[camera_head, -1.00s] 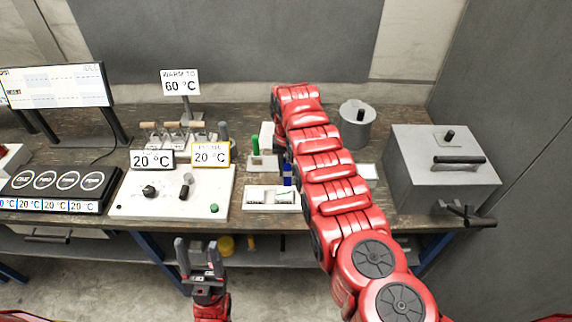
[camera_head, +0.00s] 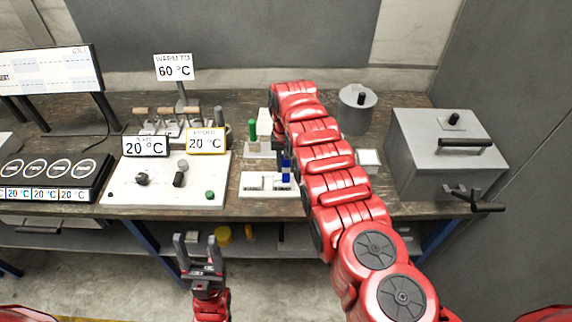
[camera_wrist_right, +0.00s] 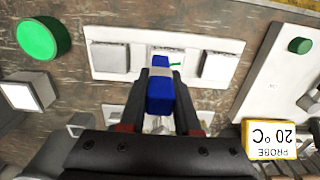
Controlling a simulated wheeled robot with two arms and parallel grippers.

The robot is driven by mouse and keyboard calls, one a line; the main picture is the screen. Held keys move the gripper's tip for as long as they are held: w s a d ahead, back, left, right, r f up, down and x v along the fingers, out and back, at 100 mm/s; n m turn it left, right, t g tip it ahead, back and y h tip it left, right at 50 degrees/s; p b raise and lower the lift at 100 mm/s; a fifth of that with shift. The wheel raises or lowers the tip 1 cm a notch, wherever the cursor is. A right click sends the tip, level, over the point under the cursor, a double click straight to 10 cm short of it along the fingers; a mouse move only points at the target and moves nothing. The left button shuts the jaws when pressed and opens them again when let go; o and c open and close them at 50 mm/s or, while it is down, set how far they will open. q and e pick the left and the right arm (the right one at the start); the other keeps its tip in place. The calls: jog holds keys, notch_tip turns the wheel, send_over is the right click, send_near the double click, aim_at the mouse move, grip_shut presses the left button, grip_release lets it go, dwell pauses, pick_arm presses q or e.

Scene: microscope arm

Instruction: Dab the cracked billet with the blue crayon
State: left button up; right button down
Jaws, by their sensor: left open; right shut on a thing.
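The blue crayon (camera_wrist_right: 160,95) is clamped in my right gripper (camera_wrist_right: 161,78). In the right wrist view the tray (camera_wrist_right: 142,71) holds a row of three pale grey blocks, left (camera_wrist_right: 110,57), middle (camera_wrist_right: 167,57) and right (camera_wrist_right: 216,66). The crayon's end overlaps the middle block; I cannot tell whether it touches. A short green mark shows beside it. No crack is clear. My left gripper (camera_head: 200,250) is open and empty, in front of the table edge.
A green crayon (camera_head: 252,130) stands behind the tray. A control panel (camera_head: 125,190) with knobs lies left. A large green disc (camera_wrist_right: 38,38) and a pale square pad (camera_head: 368,157) are near the tray. A grey box (camera_head: 420,165) and lidded pot (camera_head: 355,110) stand right.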

jog(key=shift+f+b, duration=0.5)
jog(key=shift+f, duration=0.1)
dwell(1.4)
jog(key=shift+r, duration=0.1)
jog(key=shift+r+p, duration=0.95)
jog(key=shift+p, duration=0.05)
notch_tip(320, 180, up, 3)
jog(key=shift+r+p, duration=0.1)
jog(key=shift+p, duration=1.05)
jog(key=shift+r, duration=0.9)
